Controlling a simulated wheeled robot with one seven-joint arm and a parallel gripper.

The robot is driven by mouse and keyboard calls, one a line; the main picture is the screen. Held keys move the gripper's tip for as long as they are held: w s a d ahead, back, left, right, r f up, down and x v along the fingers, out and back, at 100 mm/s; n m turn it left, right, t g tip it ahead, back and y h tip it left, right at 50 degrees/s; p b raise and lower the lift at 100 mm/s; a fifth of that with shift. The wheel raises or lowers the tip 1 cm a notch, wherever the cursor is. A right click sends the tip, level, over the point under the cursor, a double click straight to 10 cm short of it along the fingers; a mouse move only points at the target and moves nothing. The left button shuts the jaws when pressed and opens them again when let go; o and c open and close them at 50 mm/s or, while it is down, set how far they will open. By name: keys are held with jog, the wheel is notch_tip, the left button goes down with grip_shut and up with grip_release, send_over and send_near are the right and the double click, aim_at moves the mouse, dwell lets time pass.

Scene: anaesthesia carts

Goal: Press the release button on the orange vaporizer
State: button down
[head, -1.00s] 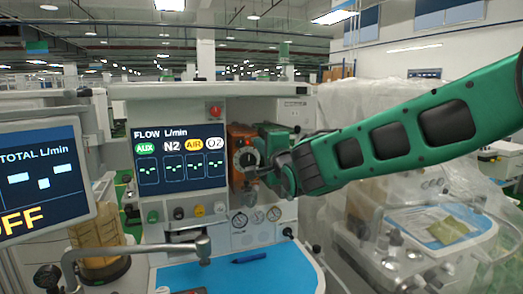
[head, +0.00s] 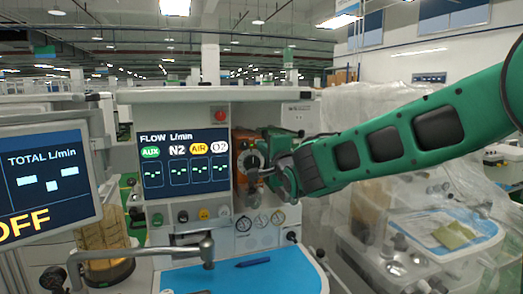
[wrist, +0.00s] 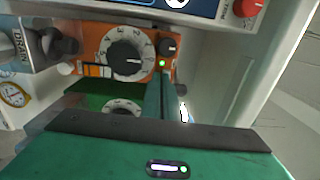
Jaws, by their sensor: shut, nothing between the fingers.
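The orange vaporizer (head: 240,140) is mounted on the anaesthesia machine, just right of the flow screen. In the wrist view its orange face (wrist: 95,35) carries a large white dial (wrist: 127,60), a small black knob (wrist: 168,46) and a green-lit spot (wrist: 162,63) below the knob. I cannot tell for sure which of these is the release button. My gripper (wrist: 168,88) is shut and empty, its tips close below the green spot; contact cannot be told. In the head view my gripper (head: 258,174) is at the vaporizer's lower right and hides part of it.
A green unit with another white dial (wrist: 122,106) sits beside the orange one. A flow screen (head: 183,160) is to the left, with gauges (head: 260,221) below. A blue worktop (head: 245,278) holds a pen. A plastic-covered cart (head: 420,225) stands right.

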jog(key=v, duration=1.3)
jog(key=shift+s+d+r, duration=0.1)
jog(key=s+d+f+n+g+h, duration=0.1)
jog(key=d+f+g+h, duration=0.15)
jog(key=d+f, duration=0.4)
jog(key=s+d+f+g+h, duration=0.1)
jog(key=d+f+g+h, duration=0.15)
jog(key=d, duration=0.65)
jog(key=s+d+f+n+g+h, duration=0.2)
jog(key=s+d+f+g, duration=0.2)
jog(key=s+d+f, duration=0.6)
jog(key=s+d+f+n+g+y, duration=0.1)
jog(key=s+f+n+g, duration=0.1)
jog(key=s, duration=0.6)
jog(key=s+d+f+n+g+y, duration=0.1)
jog(key=s+g, duration=0.3)
jog(key=s, duration=0.4)
jog(key=s+d+f+n+g, duration=0.2)
jog(key=s+f+g, duration=0.1)
jog(key=s, duration=0.5)
jog(key=shift+d+f+n+y, duration=0.3)
jog(key=shift+f+n+y, duration=0.1)
jog(key=shift+f, duration=0.05)
jog(key=shift+s, duration=0.15)
